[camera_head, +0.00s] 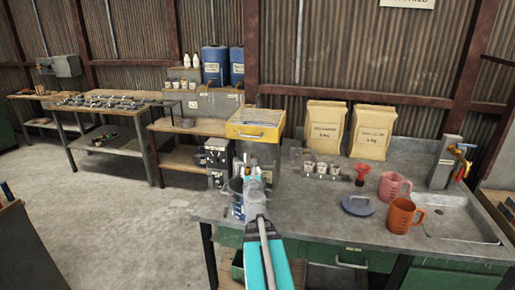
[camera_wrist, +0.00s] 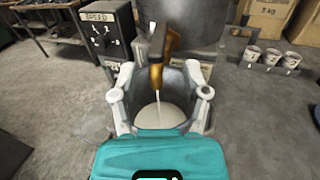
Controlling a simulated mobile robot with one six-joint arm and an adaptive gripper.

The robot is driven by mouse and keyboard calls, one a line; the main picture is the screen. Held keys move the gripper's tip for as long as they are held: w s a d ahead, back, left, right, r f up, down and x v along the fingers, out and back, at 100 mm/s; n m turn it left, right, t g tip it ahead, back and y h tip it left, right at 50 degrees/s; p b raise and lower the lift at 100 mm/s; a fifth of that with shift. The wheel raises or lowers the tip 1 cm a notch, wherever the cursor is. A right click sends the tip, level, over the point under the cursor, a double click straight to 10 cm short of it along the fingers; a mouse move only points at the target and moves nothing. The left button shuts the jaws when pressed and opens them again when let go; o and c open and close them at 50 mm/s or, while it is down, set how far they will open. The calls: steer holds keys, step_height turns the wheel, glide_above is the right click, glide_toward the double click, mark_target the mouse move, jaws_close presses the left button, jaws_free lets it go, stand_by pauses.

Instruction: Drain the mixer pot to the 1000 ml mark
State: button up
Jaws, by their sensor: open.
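In the wrist view the mixer pot (camera_wrist: 188,20) is a dark grey cylinder at the top. A brass-coloured tap (camera_wrist: 168,45) at its front lets a thin pale stream fall. The stream lands in pale liquid (camera_wrist: 158,116) inside a vessel below. In the head view a clear, jug-like vessel (camera_head: 237,197) is beside my gripper (camera_head: 252,180). In the wrist view my gripper (camera_wrist: 162,105) is open, with one finger on each side of the vessel; contact is unclear. No volume marks are readable.
A SPEED control box (camera_wrist: 105,35) stands left of the tap. Small cups (camera_wrist: 271,60) and paper sacks (camera_head: 371,131) stand to the right. The bench also holds a red funnel (camera_head: 362,174), a grey lid (camera_head: 358,205), a pink jug (camera_head: 393,187) and an orange jug (camera_head: 402,215).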

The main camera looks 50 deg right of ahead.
steer(key=c, duration=0.4)
steer(key=shift+w+a+n+t+y, duration=0.3)
steer(key=shift+w+a+n+y, duration=0.25)
steer(key=shift+n, duration=0.35)
jaws_close()
steer(key=w+a+f+n+g+y, duration=0.1)
steer(key=w+a+f+n+y, duration=0.3)
steer(key=n, duration=0.6)
steer(key=w+a+f+n+y, duration=0.3)
steer(key=w+a+n, duration=0.35)
steer(key=n, duration=0.45)
step_height(320, 180, down, 6)
steer(key=a+n+g+h, duration=0.2)
steer(key=n+g, duration=0.4)
steer(key=n, duration=0.5)
step_height(320, 180, up, 12)
steer(key=s+d+n+g+h, duration=0.1)
steer(key=s+n+g+h, duration=0.1)
steer(key=n+g+h, duration=0.5)
steer(key=n+h, duration=0.3)
steer(key=h, duration=0.2)
steer(key=shift+s+r+g+b, duration=0.25)
steer(key=shift+g+b, duration=0.05)
steer(key=shift+b, duration=0.05)
